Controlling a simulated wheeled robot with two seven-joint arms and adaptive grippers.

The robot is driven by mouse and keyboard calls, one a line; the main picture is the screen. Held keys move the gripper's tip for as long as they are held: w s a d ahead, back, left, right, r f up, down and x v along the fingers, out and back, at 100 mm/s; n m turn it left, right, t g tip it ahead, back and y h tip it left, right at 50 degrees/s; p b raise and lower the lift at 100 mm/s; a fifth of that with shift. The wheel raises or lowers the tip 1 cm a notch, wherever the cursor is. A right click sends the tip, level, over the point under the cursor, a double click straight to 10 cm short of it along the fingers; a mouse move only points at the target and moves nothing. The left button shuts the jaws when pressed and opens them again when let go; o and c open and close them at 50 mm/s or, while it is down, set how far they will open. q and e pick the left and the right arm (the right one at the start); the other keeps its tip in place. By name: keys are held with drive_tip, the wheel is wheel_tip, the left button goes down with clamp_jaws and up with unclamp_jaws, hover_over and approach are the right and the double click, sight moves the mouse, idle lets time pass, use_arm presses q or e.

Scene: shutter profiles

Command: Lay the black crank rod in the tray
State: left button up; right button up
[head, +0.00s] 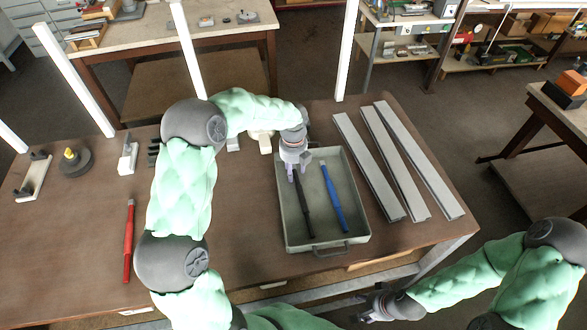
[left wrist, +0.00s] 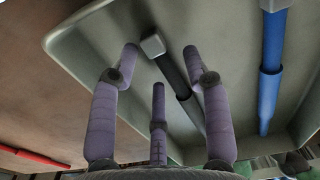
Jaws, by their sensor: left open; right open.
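The black crank rod (head: 304,209) lies in the grey-green tray (head: 356,240), left of the blue rod (head: 334,203). My left gripper (head: 292,174) is over the upper left part of the tray, at the black rod's far end. In the left wrist view my open left gripper (left wrist: 162,55) has its fingers spread on both sides of the black rod (left wrist: 172,68), not closed on it. The blue rod (left wrist: 270,70) shows at the right there. My right gripper (head: 370,305) is open and empty, low in front of the table's front edge.
A red rod (head: 129,240) lies on the table (head: 80,250) left of my left arm. Several grey profiles (head: 385,160) lie right of the tray. White posts (head: 75,80) stand along the back edge. Small fixtures (head: 75,161) sit at the back left.

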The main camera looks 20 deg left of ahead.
use_arm(q)
wheel_tip(320, 180, up, 12)
drive_tip(key=shift+r, duration=0.15)
idle(0.4)
idle(0.4)
